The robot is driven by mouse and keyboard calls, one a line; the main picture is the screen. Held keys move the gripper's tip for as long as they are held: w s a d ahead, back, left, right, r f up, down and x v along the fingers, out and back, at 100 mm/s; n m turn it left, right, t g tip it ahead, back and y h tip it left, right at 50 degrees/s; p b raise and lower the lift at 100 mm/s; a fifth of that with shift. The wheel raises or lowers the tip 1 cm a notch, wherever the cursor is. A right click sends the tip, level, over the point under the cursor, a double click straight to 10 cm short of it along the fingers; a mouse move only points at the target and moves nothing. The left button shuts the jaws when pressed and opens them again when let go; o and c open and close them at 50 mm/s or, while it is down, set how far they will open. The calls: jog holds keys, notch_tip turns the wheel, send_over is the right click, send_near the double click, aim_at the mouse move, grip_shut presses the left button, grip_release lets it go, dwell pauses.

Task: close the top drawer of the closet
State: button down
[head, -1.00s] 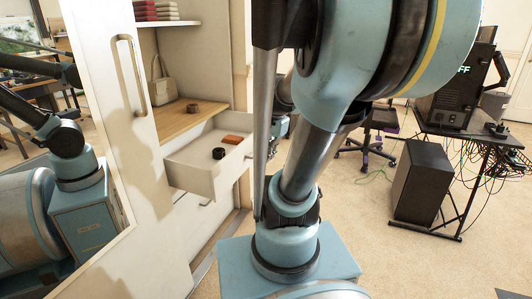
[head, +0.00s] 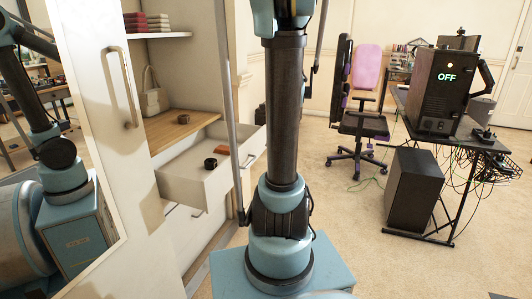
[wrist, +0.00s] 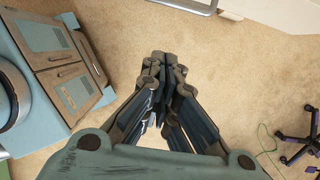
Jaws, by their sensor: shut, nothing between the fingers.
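The white top drawer (head: 182,188) of the closet (head: 160,120) stands pulled out in the head view. A dark round item (head: 210,163) and an orange-brown flat item (head: 224,150) lie in it. My arm partly hides its right side. My gripper (wrist: 165,60) shows in the wrist view with its fingers together and empty, above the carpet. It touches nothing visible. A metal bar on a white edge (wrist: 190,4) shows at the top of that view; I cannot tell whether it belongs to the drawer. My gripper is out of the head view.
A mirrored closet door (head: 75,190) with a long handle (head: 126,88) is at the left. A wooden shelf (head: 160,135) is above the drawer. An office chair (head: 358,125), a desk (head: 470,140) and a black box (head: 418,190) stand at the right. Carpet between is clear.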

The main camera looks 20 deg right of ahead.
jog(key=w+a+f, duration=0.3)
jog(key=a+f, duration=0.2)
jog(key=f, duration=0.4)
jog(key=shift+w+a+f, duration=0.25)
jog(key=shift+w+f, duration=0.05)
jog(key=shift+w, duration=0.1)
